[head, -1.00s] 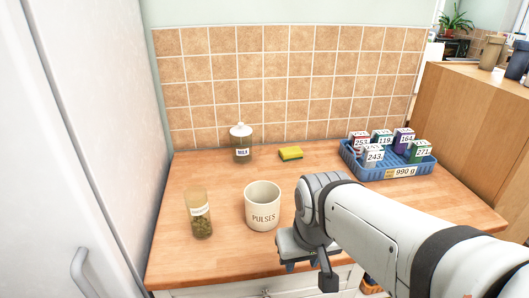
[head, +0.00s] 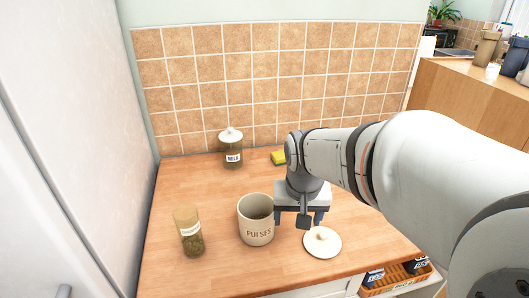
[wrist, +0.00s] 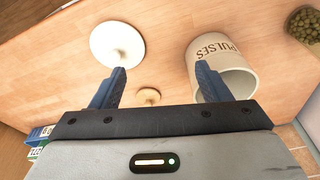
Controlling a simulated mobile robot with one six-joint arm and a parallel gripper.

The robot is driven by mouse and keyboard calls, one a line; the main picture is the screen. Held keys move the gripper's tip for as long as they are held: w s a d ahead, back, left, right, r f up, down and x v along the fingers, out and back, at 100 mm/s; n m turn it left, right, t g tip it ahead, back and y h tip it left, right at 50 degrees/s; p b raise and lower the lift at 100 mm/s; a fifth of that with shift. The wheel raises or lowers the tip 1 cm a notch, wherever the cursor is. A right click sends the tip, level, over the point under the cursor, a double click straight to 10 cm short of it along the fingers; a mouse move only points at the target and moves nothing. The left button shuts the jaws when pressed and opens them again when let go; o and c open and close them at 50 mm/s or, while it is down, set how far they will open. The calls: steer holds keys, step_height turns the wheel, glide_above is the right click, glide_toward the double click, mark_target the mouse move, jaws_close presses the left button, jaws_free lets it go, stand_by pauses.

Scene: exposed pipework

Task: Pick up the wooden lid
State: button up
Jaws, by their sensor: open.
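In the wrist view, a small round light-wood piece (wrist: 148,97), seemingly the wooden lid, lies on the counter between and below my finger lines. My gripper (wrist: 158,78) is open and empty above it, the fingers apart. In the head view my gripper (head: 298,220) points down over the counter and hides the wooden piece. A white round lid with a pale knob (head: 322,242) lies in front of my gripper; it also shows in the wrist view (wrist: 117,43). My gripper's exact height above the wooden piece is hard to tell.
The PULSES pot (head: 256,222) stands open just left of my gripper. Blue tray boxes (wrist: 38,138) are beyond my arm.

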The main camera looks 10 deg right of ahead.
steer(key=shift+o, duration=1)
steer(key=w+d+m+p, duration=0.3)
steer(key=w+d, duration=0.1)
steer(key=w, duration=0.5)
steer(key=shift+w+d+g, duration=0.25)
steer(key=shift+g, duration=0.05)
steer(key=w+d+f+m, duration=0.1)
steer(key=w, duration=0.1)
steer(key=w+d+f+m+p, duration=0.1)
steer(key=w+d, duration=0.1)
steer(key=w+d+f+m+p, duration=0.1)
steer(key=w, duration=0.1)
steer(key=shift+w+d+f+h, duration=0.15)
steer(key=shift+f+h, duration=0.1)
steer(key=shift+h, duration=0.15)
steer(key=f, duration=0.2)
steer(key=f+p, duration=0.1)
steer(key=f, duration=0.2)
steer(key=w+f, duration=0.1)
steer(key=f, duration=0.1)
steer(key=shift+f+p, duration=0.3)
steer(key=shift+c, duration=0.2)
steer(key=c, duration=1)
